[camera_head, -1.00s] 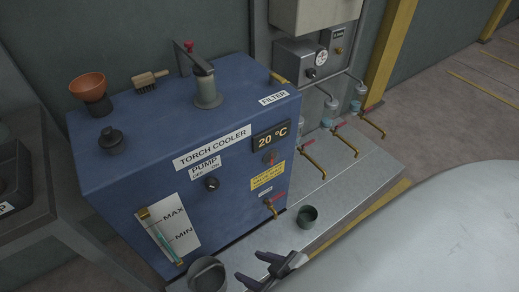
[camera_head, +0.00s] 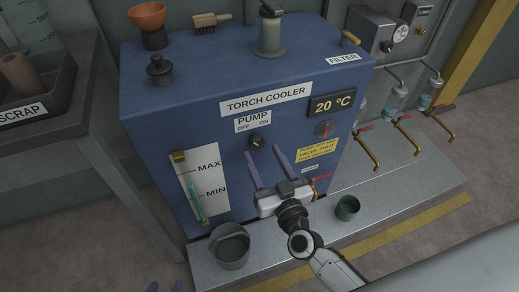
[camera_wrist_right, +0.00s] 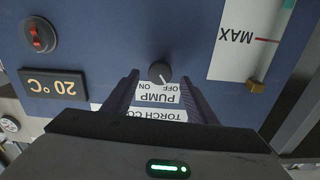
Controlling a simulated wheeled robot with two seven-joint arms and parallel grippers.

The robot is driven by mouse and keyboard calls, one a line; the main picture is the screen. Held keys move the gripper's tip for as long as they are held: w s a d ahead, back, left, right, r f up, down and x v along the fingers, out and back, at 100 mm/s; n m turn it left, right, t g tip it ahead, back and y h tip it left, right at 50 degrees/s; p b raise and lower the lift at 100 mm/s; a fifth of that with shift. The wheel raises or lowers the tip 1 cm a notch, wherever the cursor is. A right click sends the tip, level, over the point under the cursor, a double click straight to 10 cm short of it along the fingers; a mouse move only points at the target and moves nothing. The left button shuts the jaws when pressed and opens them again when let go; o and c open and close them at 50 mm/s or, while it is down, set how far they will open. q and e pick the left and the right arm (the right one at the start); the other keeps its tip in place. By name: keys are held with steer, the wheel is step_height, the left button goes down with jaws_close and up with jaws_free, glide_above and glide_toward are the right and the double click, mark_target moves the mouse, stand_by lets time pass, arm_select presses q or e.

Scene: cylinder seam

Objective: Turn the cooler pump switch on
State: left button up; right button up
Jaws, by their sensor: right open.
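The blue torch cooler (camera_head: 150,110) carries a dark round pump knob (camera_head: 257,141) below the PUMP OFF/ON label (camera_head: 253,121). The knob (camera_wrist_right: 159,71) also shows in the right wrist view, where its pale mark appears to point to the OFF side. My right gripper (camera_head: 265,152) is open in front of the panel. Its two purple fingers stand on either side of the knob in the wrist view; contact cannot be seen. Only the fingertips of my left gripper (camera_head: 165,287) show at the bottom edge, apart and empty.
A red switch (camera_head: 325,129) and brass tap (camera_head: 314,188) are right of the knob. A level gauge (camera_head: 190,188) is at the left. A grey bucket (camera_head: 230,247) and dark cup (camera_head: 347,208) stand on the metal ledge (camera_head: 290,245).

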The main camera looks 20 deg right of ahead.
mark_target(258, 145)
steer(key=w, duration=0.2)
steer(key=shift+w, duration=0.9)
steer(key=c, duration=1.1)
steer(key=shift+o, duration=0.2)
